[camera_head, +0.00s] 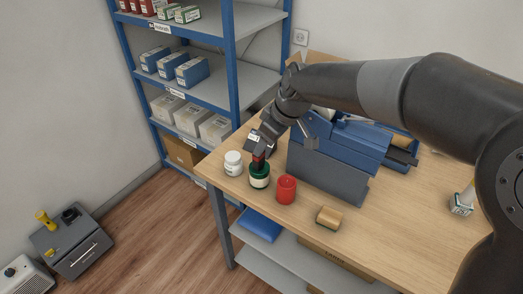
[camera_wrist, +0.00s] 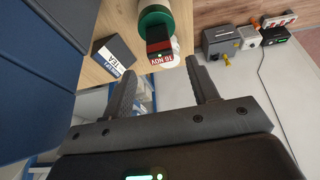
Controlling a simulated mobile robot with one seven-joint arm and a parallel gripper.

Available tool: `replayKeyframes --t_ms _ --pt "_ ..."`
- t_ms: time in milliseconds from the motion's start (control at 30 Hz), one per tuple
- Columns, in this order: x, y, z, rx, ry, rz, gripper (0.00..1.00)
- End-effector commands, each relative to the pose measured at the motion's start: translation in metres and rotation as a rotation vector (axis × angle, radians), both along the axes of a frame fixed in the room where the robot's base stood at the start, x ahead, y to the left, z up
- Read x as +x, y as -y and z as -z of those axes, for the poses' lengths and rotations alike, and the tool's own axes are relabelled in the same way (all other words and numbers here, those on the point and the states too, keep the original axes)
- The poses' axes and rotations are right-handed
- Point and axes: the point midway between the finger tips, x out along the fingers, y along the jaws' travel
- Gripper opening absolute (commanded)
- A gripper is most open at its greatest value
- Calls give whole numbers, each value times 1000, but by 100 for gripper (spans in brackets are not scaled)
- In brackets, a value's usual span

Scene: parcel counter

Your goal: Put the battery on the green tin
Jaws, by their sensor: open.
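The green tin (camera_head: 260,180), with a pale label, stands upright on the wooden counter between a white jar and a red cup. A small dark block with red on it, which I take for the battery (camera_head: 259,160), sits at the top of the tin. In the wrist view the battery (camera_wrist: 159,47) shows a red end with white print, touching the green end of the tin (camera_wrist: 154,14). My gripper (camera_head: 260,152) is just above it; in the wrist view my gripper (camera_wrist: 163,75) has its fingers spread, with nothing held. The contact between battery and tin is partly hidden.
The white jar (camera_head: 233,164) is close left of the tin, the red cup (camera_head: 286,190) close right. A sponge (camera_head: 328,217) lies near the front edge. A blue machine with a dark panel (camera_head: 325,178) stands right behind. Blue shelving (camera_head: 228,60) rises at the back left.

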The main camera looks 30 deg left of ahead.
Motion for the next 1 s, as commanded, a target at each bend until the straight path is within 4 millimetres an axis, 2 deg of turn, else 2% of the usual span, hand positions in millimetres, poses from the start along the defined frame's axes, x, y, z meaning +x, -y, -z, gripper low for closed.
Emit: replayKeyframes --t_ms 100,233,667,767,833,1000 --pt "1 9 -21 1 3 1 54" --pt "1 15 -35 1 1 2 54" --pt "1 23 -43 -5 4 15 54" --pt "6 45 -47 -25 19 79 54" --pt "10 73 -52 -47 36 160 54" --pt "15 161 -66 -93 79 433 54"
